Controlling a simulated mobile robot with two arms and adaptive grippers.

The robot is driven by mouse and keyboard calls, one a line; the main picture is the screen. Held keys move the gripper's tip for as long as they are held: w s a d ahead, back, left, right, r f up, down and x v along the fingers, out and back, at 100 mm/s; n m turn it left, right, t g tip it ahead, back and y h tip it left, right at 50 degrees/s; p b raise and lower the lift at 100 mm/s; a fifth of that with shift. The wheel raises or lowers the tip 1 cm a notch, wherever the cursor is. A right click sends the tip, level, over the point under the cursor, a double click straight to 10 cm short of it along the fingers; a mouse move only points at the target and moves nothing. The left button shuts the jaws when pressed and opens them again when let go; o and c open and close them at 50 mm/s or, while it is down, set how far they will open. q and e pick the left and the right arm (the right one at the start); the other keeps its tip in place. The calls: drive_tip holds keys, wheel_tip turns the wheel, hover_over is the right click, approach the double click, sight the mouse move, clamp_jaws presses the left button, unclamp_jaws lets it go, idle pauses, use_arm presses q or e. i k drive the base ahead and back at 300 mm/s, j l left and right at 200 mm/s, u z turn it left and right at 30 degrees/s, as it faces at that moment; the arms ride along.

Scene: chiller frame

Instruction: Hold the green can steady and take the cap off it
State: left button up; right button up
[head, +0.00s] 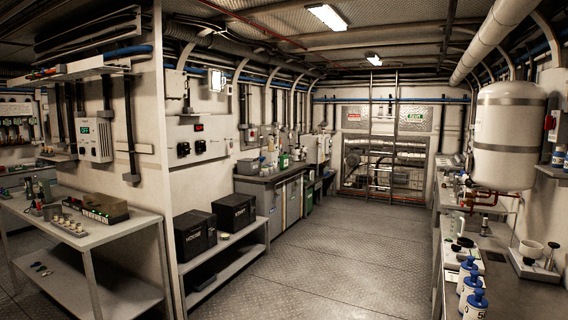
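I cannot make out a green can or its cap for certain in the head view. A small dark greenish item (42,190) stands at the back of the left table, too small to identify. Neither of my grippers is in view, and no arm of mine shows.
The left metal table (135,222) carries a tray of small cups (70,227) and a box of vials (97,207). Two black cases (194,234) sit on a low shelf. White bottles with blue caps (475,304) stand on the right bench (520,300). The middle floor is clear.

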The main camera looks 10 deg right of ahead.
sight(284, 158)
drive_tip(key=i+z, duration=0.1)
drive_tip(key=i, duration=0.35)
drive_tip(key=i+j+z, duration=0.1)
drive_tip(key=i, duration=0.3)
drive_tip(key=i+j+z, duration=0.1)
drive_tip(key=i, duration=0.35)
drive_tip(key=i+j+z, duration=0.1)
drive_tip(key=i+j, duration=0.15)
drive_tip(key=i, duration=0.2)
drive_tip(key=i+j+z, duration=0.1)
drive_tip(key=i, duration=0.3)
drive_tip(key=i+l+z, duration=0.1)
drive_tip(key=i+z, duration=0.25)
drive_tip(key=i, duration=0.6)
drive_tip(key=i+j+z, duration=0.15)
drive_tip(key=i+z, duration=0.15)
drive_tip(key=i, duration=2.45)
drive_tip(key=i+u, duration=0.15)
drive_tip(key=i, duration=0.5)
drive_tip(key=i+u, duration=0.2)
drive_tip(key=i, duration=0.4)
drive_tip(key=i+l+u, duration=0.15)
drive_tip(key=i, duration=0.45)
drive_tip(key=l, duration=0.1)
